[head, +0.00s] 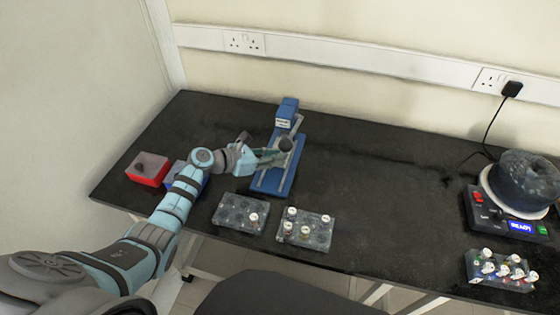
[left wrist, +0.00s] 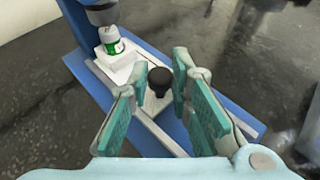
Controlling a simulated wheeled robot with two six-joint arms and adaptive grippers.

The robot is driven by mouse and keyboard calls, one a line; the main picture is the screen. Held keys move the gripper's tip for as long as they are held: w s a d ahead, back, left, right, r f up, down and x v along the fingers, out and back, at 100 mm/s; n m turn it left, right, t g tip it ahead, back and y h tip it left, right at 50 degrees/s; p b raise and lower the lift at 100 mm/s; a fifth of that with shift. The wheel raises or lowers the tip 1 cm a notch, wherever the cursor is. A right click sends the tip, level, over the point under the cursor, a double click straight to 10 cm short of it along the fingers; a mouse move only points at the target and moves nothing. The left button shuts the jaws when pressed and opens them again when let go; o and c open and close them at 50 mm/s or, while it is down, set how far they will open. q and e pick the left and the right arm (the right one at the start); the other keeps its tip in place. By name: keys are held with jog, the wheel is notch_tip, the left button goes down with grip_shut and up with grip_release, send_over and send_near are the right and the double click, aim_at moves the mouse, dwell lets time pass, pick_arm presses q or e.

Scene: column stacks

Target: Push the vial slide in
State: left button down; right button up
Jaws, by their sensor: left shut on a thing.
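The blue device (head: 288,106) stands on the black bench, with its long blue base reaching toward me. Its light vial slide (left wrist: 117,67) lies between pale rails. A white vial with a green label (left wrist: 112,40) stands upright on the slide, close to the blue housing. A round black knob (left wrist: 160,79) rises from the near part of the slide; it also shows in the head view (head: 286,144). My left gripper (head: 280,155) is shut on the knob, with a teal finger on each side in the left wrist view (left wrist: 158,82). My right gripper is out of view.
A red block (head: 148,169) and a partly hidden blue block stand left, by my arm. Two dark vial racks (head: 240,214) (head: 318,232) lie in front of the device. A black machine (head: 510,215) and another vial rack (head: 500,270) stand right. The bench's middle is clear.

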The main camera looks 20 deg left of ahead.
pick_arm(q)
jog(key=shift+w+r, duration=0.1)
jog(key=c, duration=1.7)
grip_release()
jog(key=shift+o, duration=1.2)
jog(key=shift+w, duration=0.15)
jog(key=v, duration=1.2)
jog(key=shift+a, duration=0.15)
